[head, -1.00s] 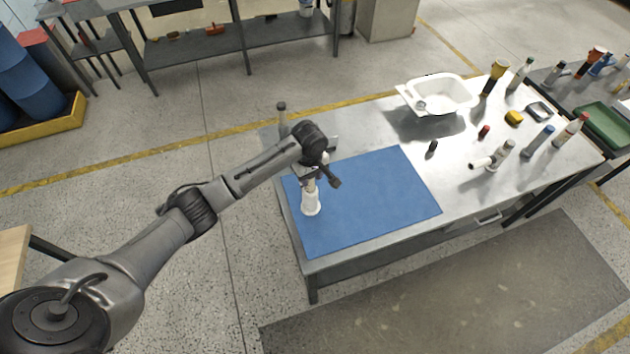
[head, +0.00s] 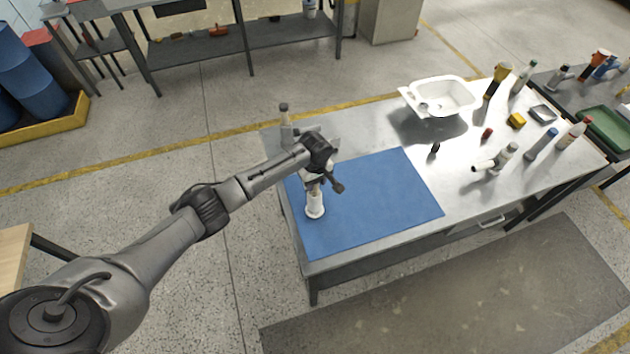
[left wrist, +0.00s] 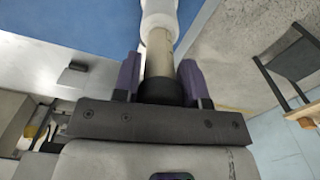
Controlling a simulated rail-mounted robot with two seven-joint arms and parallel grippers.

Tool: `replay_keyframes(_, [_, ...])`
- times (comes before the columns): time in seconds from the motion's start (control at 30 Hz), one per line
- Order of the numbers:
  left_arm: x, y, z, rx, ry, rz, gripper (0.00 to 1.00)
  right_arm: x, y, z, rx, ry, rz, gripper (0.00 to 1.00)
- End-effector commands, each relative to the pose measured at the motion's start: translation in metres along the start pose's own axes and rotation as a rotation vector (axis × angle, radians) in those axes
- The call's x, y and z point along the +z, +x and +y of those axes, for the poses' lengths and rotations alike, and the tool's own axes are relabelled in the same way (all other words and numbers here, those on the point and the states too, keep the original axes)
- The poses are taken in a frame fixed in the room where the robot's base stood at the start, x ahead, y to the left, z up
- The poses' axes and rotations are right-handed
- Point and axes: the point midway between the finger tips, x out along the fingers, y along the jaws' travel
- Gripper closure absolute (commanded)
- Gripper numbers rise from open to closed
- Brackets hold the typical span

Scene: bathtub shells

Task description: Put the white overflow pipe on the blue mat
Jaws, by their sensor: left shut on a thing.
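The white overflow pipe (head: 315,208) hangs below my left gripper (head: 313,180), upright or nearly so, over the left part of the blue mat (head: 385,200). I cannot tell whether its lower end touches the mat. In the left wrist view, my left gripper (left wrist: 160,82) is shut on the narrower beige part of the pipe, with the white part of the pipe (left wrist: 160,14) beyond the fingers. A dark ring sits close to the palm. The mat also shows in the left wrist view (left wrist: 85,25). My right gripper is not in view.
The mat lies on the left end of a metal table (head: 400,138). A white basin (head: 440,97) stands at the back. A grey-white branched fitting (head: 497,160), a small black piece (head: 435,148) and several bottles stand to the right. Most of the mat is clear.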

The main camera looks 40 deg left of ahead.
Motion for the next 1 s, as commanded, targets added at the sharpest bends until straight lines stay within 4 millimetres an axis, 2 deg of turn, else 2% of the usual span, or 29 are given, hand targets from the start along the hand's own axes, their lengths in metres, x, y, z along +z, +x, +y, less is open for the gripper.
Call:
replay_keyframes(0.13, [0.0, 0.001, 0.0, 0.0, -0.001, -0.001, 1.0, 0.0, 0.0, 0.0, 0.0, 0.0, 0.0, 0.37])
replay_keyframes(0.17, [0.0, 0.001, 0.0, 0.0, -0.001, 0.0, 0.58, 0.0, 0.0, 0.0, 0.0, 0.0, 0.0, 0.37])
replay_keyframes(0.4, [0.0, 0.001, 0.0, 0.0, -0.001, 0.0, 0.36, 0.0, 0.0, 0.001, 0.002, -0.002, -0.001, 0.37])
replay_keyframes(0.73, [0.0, -0.005, 0.0, 0.002, 0.0, 0.001, 0.36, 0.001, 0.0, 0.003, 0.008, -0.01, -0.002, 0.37])
replay_keyframes(0.87, [-0.001, -0.022, 0.001, 0.004, -0.001, 0.001, 0.36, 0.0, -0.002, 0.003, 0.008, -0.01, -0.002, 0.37])
replay_keyframes(1.0, [-0.001, -0.048, 0.001, 0.004, 0.0, 0.001, 0.36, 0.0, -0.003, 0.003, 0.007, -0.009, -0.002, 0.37])
